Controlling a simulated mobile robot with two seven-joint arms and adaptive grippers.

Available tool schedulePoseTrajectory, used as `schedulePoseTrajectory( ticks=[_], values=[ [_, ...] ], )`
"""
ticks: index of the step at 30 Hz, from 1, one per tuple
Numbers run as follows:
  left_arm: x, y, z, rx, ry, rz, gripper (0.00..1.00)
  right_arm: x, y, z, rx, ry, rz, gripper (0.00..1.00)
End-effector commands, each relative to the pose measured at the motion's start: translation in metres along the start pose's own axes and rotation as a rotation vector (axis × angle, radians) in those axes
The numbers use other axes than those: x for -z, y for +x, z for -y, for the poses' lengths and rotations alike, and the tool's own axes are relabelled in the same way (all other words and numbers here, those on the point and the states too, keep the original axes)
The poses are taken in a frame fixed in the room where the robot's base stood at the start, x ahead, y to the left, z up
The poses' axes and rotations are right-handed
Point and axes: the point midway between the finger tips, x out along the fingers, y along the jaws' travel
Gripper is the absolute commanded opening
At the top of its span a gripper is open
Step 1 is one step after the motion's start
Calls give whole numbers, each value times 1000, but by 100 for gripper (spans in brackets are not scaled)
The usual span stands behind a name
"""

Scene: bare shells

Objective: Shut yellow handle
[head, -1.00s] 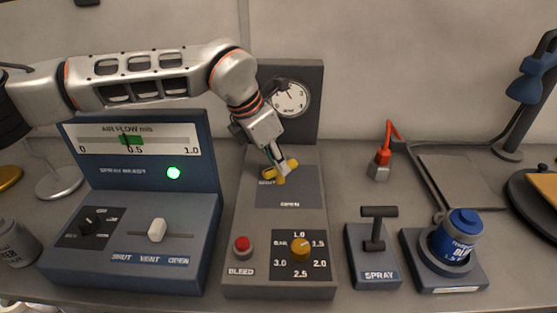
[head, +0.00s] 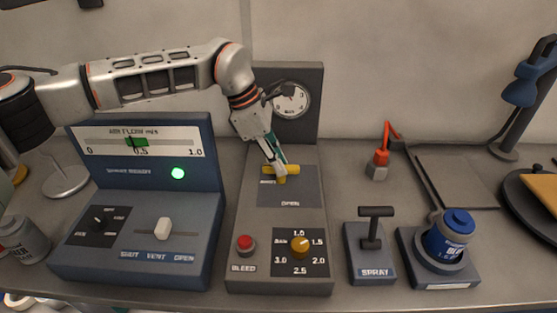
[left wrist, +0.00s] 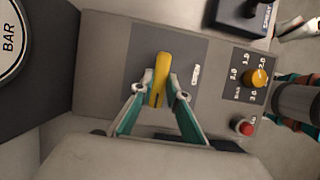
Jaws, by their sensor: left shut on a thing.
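The yellow handle (head: 292,170) is on the upper plate of the grey middle panel (head: 240,215). It lies roughly crosswise in the head view. My left gripper (head: 281,179) comes down on it from above and is shut on it. In the left wrist view the yellow handle (left wrist: 161,72) stands between the two fingertips of my left gripper (left wrist: 162,92), one on each side. An OPEN label (head: 290,203) shows below the handle. A smaller label at its left is partly blurred.
A dial gauge (head: 290,101) stands behind the handle. The red bleed button (head: 245,244) and an orange knob (head: 300,246) are in front. The airflow console (head: 135,255) is at the left. The spray lever (head: 374,226) and a blue can (head: 447,238) are at the right.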

Motion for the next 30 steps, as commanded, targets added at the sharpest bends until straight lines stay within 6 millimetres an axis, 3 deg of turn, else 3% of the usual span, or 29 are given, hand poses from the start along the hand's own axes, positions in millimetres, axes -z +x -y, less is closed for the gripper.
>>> schedulePoseTrajectory(
  ticks=[12,13,14,15,25,30],
  values=[
    [-1,-2,-1,-3,8,1,0,-4,0,1,1,0,8,40],
    [-1,-2,-1,-3,8,1,23,-4,0,1,1,0,8,40],
    [-1,-2,-1,-3,8,1,31,-4,0,1,1,0,8,40],
    [-1,-2,-1,-2,8,1,32,-4,0,1,1,0,8,40],
    [0,-2,-1,0,6,0,32,-2,-1,-1,-1,-3,4,40],
    [0,-18,-1,-3,5,1,32,-2,0,-1,-1,-2,4,40]
  ],
)
